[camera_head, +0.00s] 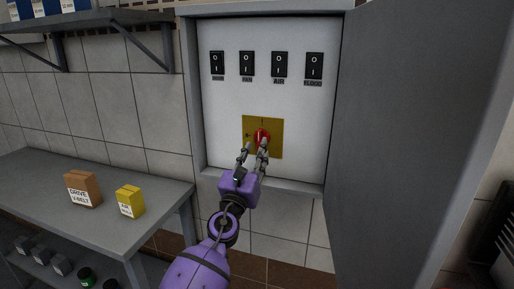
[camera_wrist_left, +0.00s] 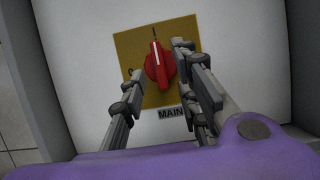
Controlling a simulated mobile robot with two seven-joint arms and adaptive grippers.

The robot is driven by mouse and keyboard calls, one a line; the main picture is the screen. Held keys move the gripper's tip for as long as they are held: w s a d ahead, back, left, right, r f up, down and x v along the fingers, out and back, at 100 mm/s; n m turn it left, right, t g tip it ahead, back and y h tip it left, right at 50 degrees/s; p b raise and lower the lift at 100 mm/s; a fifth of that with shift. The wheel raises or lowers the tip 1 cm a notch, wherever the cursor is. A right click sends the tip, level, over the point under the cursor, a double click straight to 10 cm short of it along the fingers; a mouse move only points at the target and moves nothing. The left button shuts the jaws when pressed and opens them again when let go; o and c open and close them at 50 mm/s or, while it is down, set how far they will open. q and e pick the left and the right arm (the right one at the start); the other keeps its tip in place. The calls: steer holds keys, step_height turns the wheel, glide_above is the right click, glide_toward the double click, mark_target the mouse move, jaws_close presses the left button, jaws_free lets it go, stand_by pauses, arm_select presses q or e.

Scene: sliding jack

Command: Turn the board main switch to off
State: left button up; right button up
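The main switch is a red rotary knob (camera_head: 262,135) on a yellow plate (camera_head: 276,148) in the lower part of the open board (camera_head: 222,110). In the left wrist view the red knob (camera_wrist_left: 160,66) has its handle roughly upright, near a mark at the plate's top; a "MAIN" label (camera_wrist_left: 171,113) sits below the plate. My left gripper (camera_head: 256,148) is just in front of the knob. In the left wrist view its fingers (camera_wrist_left: 158,73) are spread, on either side of the knob. I cannot tell whether the right finger touches it. My right gripper is not in view.
Several black rocker switches (camera_head: 247,63) line the board's top. The open grey door (camera_head: 410,120) stands at the right. A grey bench (camera_head: 40,190) at the left carries a brown box (camera_head: 83,189) and a yellow box (camera_head: 130,201). A shelf (camera_head: 90,22) is above.

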mark_target(260, 139)
arm_select(q)
steer(key=shift+x, duration=1.4)
steer(key=shift+c, duration=0.6)
jaws_close()
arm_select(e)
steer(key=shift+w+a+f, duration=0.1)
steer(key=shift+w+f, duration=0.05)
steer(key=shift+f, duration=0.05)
